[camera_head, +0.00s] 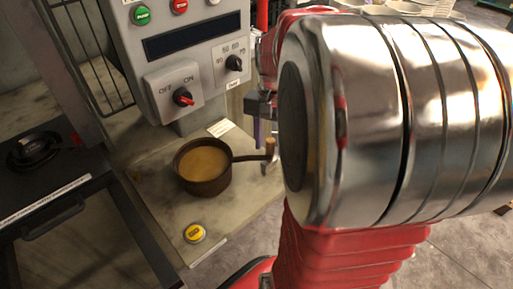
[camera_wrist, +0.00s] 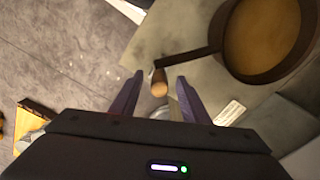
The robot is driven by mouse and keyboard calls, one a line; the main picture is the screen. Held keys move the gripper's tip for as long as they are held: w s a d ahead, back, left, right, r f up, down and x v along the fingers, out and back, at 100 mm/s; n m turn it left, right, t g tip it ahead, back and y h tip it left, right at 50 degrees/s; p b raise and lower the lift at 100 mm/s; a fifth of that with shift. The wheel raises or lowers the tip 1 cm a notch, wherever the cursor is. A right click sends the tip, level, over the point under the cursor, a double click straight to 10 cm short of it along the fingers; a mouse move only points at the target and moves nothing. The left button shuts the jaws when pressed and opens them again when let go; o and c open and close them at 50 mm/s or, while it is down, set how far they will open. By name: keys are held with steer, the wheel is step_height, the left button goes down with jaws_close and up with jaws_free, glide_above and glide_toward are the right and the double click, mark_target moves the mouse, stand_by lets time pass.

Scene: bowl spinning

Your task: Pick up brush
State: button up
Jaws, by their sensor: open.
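The brush (camera_head: 269,147) shows a light wooden end beside the tip of the pot's handle, at the right edge of the counter. In the wrist view the rounded wooden end of the brush (camera_wrist: 160,88) lies between my two purple fingers, with a gap on each side. The rest of the brush is mostly hidden. My gripper (camera_wrist: 160,77) is open. In the head view my gripper (camera_head: 257,130) is partly hidden by my arm, just left of the brush.
A dark pot (camera_head: 203,186) with tan contents stands on the marble counter (camera_head: 160,196), its handle reaching toward the brush. A yellow button (camera_head: 195,233) sits near the front edge. A grey control box (camera_head: 205,60) stands behind, and a black hob (camera_head: 36,150) is at left.

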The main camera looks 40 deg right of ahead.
mark_target(270, 151)
steer(key=shift+f, duration=1.75)
steer(key=shift+c, duration=0.7)
jaws_close()
